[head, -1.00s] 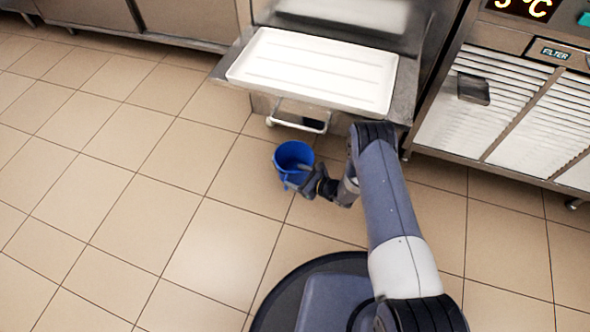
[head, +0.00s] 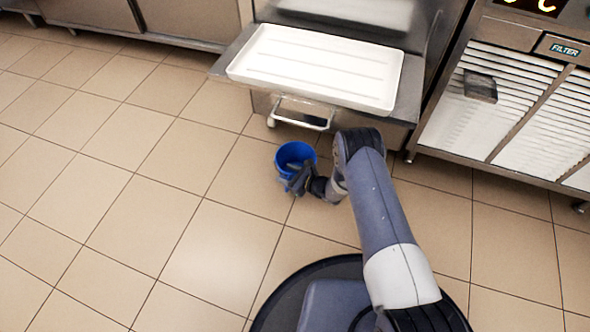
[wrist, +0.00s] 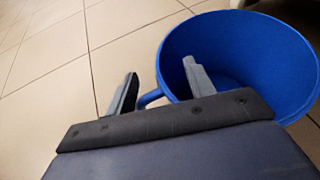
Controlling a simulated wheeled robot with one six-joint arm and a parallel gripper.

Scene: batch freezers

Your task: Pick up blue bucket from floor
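The blue bucket (head: 293,153) stands upright on the tiled floor in the head view, in front of the freezer with the white tray. It fills the right of the wrist view (wrist: 285,55), with its open top facing me. My gripper (head: 295,180) is at the bucket's near side. In the wrist view my gripper (wrist: 160,88) has its two fingers spread apart. One finger is outside the bucket at left, the other overlaps the bucket's mouth. A blue handle part at the rim shows between the fingers. I cannot tell whether they touch it.
A white tray (head: 262,66) lies on a metal shelf above and behind the bucket, with a metal handle (head: 300,117) below it. A freezer with vented panels (head: 505,100) stands at right. The tiled floor (head: 120,220) at left is clear.

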